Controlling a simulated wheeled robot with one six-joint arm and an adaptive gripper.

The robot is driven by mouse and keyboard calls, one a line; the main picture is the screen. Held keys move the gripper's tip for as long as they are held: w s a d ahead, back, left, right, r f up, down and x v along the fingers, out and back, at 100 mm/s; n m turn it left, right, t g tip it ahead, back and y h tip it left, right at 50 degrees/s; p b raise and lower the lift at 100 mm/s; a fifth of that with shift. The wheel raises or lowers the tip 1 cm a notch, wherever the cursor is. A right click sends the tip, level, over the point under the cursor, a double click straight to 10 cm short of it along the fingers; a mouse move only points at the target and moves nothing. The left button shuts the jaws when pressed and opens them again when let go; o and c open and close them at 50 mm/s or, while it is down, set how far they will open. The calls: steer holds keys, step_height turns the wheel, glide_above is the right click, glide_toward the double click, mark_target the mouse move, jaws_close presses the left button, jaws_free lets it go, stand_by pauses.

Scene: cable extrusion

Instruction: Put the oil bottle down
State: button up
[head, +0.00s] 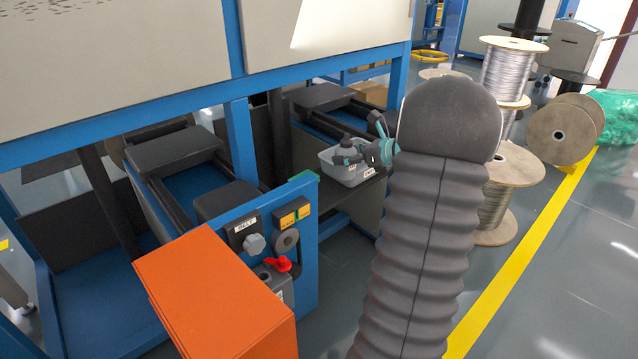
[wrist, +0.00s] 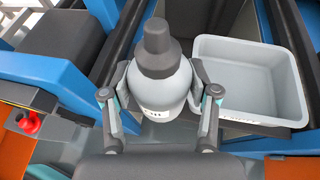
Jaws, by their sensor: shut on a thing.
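The oil bottle (wrist: 160,85) is light grey with a dark cap and a small label, and it stands upright between my fingers in the wrist view. My gripper (wrist: 160,100) is shut on the bottle's body, one finger on each side. In the head view my gripper (head: 365,153) is small and partly hidden by my arm, and the dark bottle cap (head: 344,142) shows beside it. The bottle is just left of a grey bin in the wrist view. I cannot tell whether its base touches a surface.
The grey open bin (wrist: 245,80) looks empty in the wrist view; it also shows in the head view (head: 335,172) on a dark shelf (head: 358,194). Blue machine frames surround it. A control post with a red knob (head: 283,264) and an orange box (head: 215,295) stand in front.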

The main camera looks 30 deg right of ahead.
steer(key=shift+w+a+f+b, duration=0.15)
steer(key=shift+w+a+f, duration=0.5)
steer(key=shift+a+f, duration=0.5)
steer(key=shift+w+a+f+b, duration=0.15)
steer(key=shift+w+a+f, duration=0.5)
steer(key=shift+f, duration=0.9)
steer(key=shift+w+a+f+b, duration=0.15)
steer(key=shift+w+a+f, duration=0.45)
steer(key=shift+a+f, duration=0.6)
steer(key=shift+d+f, duration=0.2)
steer(key=shift+f, duration=0.15)
steer(key=o, duration=1.3)
steer(key=shift+r, duration=0.1)
steer(key=shift+r, duration=0.15)
steer(key=v, duration=1.2)
